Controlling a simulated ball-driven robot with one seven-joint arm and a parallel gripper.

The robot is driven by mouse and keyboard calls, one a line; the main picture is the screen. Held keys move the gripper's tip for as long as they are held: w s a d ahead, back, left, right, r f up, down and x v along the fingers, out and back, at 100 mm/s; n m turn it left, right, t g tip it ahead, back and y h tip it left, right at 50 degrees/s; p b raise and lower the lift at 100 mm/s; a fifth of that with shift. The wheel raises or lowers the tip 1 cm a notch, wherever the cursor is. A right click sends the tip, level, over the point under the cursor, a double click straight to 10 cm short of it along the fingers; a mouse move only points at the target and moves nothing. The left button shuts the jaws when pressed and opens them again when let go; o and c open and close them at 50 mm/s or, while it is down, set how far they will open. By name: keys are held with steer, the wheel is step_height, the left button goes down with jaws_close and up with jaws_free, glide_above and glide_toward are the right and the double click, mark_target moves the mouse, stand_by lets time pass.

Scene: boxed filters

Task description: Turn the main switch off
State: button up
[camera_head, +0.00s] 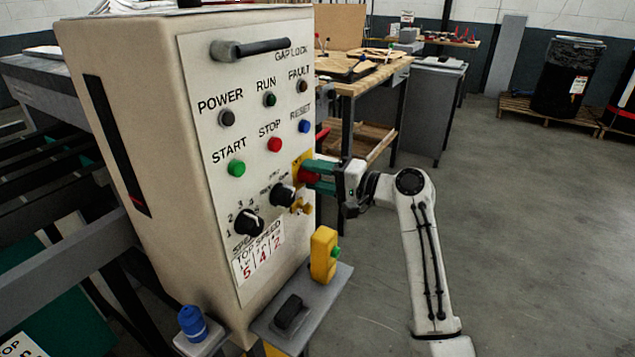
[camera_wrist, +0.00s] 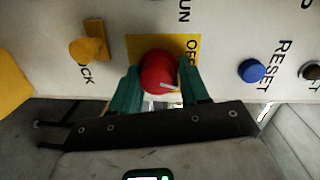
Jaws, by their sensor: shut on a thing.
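The main switch is a red round knob (camera_head: 309,175) on a yellow plate (camera_head: 299,160) at the right edge of the control panel (camera_head: 215,120). In the wrist view the red knob (camera_wrist: 160,72) carries a short white mark at its lower right, and "OFF" lettering shows on the yellow plate (camera_wrist: 140,44) beside it. My gripper (camera_head: 318,175) has its green fingers on either side of the knob and is shut on it. In the wrist view the fingers of my gripper (camera_wrist: 162,90) partly cover the plate's lower part.
A yellow key-like knob (camera_head: 300,206) and a black selector (camera_head: 283,195) sit just below the switch. A blue reset button (camera_head: 304,126) is above. Open floor (camera_head: 510,220) lies to the right.

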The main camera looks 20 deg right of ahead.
steer(key=n+b, duration=0.1)
steer(key=f+n+b, duration=0.1)
steer(key=n, duration=0.2)
steer(key=shift+a+f+b, duration=0.15)
steer(key=shift+f+b, duration=0.1)
steer(key=shift+b, duration=0.15)
steer(key=shift+r+n+h+b, duration=0.1)
steer(key=shift+n+h+b, duration=0.4)
steer(key=shift+n+b, duration=0.6)
steer(key=shift+r+n, duration=0.1)
steer(key=shift+n, duration=0.3)
steer(key=o, duration=0.8)
steer(key=shift+o, duration=0.7)
steer(key=shift+r, duration=0.2)
steer(key=f+v, duration=0.1)
steer(key=v, duration=0.9)
steer(key=shift+s+d+r, duration=0.3)
steer(key=shift+d+r, duration=0.05)
